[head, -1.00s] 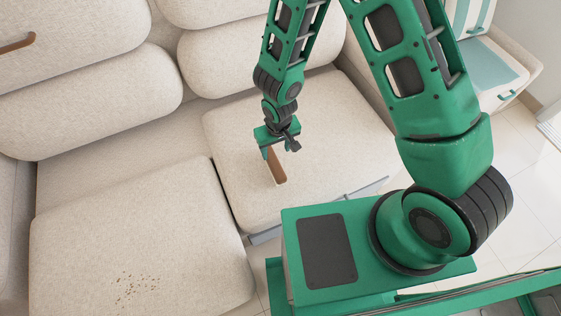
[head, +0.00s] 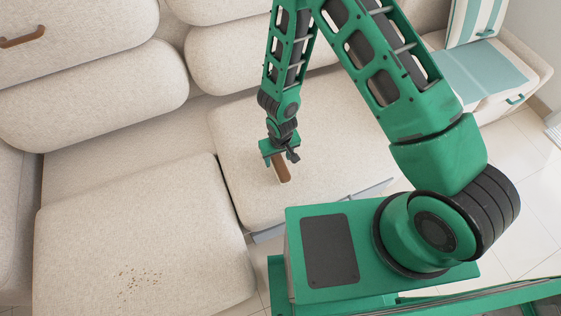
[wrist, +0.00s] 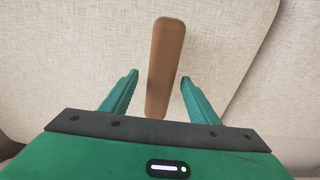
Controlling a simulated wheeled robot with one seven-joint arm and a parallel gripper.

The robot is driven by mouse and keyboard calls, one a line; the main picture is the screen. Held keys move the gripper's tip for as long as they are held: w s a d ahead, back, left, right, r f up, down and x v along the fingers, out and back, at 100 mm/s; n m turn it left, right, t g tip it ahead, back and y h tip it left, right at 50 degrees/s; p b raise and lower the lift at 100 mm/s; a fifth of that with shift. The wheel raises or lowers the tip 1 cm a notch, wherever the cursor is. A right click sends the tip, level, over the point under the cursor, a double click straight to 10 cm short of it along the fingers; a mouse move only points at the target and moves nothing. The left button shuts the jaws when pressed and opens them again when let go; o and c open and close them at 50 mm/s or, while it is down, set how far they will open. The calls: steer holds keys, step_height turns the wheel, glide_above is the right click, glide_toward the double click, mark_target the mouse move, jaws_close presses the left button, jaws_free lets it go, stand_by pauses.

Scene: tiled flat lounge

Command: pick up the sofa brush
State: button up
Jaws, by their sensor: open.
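The sofa brush (head: 283,172) has a brown handle or back and lies on the right seat cushion (head: 245,195). In the wrist view the brush (wrist: 165,62) runs lengthwise, with its near end between the two green fingers. My gripper (head: 279,160) is right over the brush and hides part of it in the head view. In the wrist view my gripper (wrist: 158,92) is open, with a gap between each finger and the brush. I cannot tell the exact height of the fingers above the cushion.
Crumbs (head: 138,280) are scattered on the left seat cushion (head: 140,225). Back cushions (head: 90,100) stand behind the seats.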

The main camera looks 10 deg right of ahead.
steer(key=shift+f, duration=0.85)
steer(key=c, duration=1.3)
steer(key=shift+w+r, duration=0.1)
steer(key=shift+r, duration=0.05)
steer(key=shift+r, duration=0.45)
steer(key=r, duration=0.3)
steer(key=shift+a+r, duration=0.2)
steer(key=shift+a, duration=0.05)
steer(key=s+a+r, duration=0.2)
steer(key=s, duration=0.1)
steer(key=s+a+r, duration=0.2)
steer(key=a, duration=0.1)
steer(key=s+a+r, duration=0.2)
steer(key=s, duration=0.1)
steer(key=shift+s+a+r, duration=0.2)
steer(key=shift+s+r, duration=0.05)
steer(key=shift+s, duration=0.1)
